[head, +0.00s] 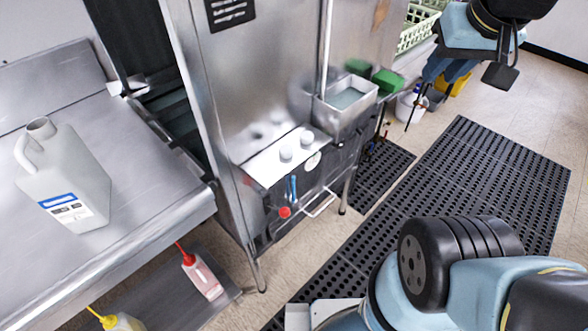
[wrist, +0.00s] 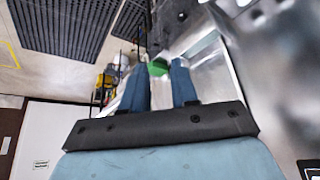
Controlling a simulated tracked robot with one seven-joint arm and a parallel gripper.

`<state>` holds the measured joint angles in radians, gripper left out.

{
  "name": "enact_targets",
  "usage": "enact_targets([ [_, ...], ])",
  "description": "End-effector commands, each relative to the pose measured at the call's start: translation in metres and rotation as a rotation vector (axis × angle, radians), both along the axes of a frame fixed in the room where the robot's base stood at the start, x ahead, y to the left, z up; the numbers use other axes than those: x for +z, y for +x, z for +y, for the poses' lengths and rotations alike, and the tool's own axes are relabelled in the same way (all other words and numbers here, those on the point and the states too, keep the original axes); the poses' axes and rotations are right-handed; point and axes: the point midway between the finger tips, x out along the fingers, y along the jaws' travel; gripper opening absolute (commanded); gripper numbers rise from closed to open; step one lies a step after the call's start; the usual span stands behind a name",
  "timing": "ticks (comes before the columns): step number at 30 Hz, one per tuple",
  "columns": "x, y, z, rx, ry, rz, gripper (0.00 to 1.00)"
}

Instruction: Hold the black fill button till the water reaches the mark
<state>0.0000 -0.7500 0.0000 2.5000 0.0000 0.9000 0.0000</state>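The steel machine (head: 245,80) stands in the middle of the head view. A steel basin (head: 368,104) on its right side holds some water; I cannot make out a level mark. A front panel (head: 265,170) carries two white round knobs (head: 286,152). Small dark parts show along the panel's right, but I cannot tell which is the black fill button. My gripper (head: 428,78) is at the upper right of the head view, beyond the basin and apart from it. In the wrist view, its two blue fingers (wrist: 160,64) stand apart with nothing held between them.
Green containers (head: 387,81) and a white bucket (head: 410,105) are behind the basin. Red and blue handles (head: 284,211) hang under the panel. A white jug (head: 65,180) stands on the left steel counter (head: 150,215). Black floor mats (head: 470,190) cover open floor at right.

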Motion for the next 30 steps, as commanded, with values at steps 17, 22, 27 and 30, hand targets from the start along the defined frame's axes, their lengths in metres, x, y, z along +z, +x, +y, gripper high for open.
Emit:
enact_targets([
  [17, 0.0, 0.0, 0.0, 0.0, 0.0, 0.0, 0.0],
  [22, 0.0, 0.0, 0.0, 0.0, 0.0, 0.0, 0.0],
  [27, 0.0, 0.0, 0.0, 0.0, 0.0, 0.0, 0.0],
  [30, 0.0, 0.0, 0.0, 0.0, 0.0, 0.0, 0.0],
])
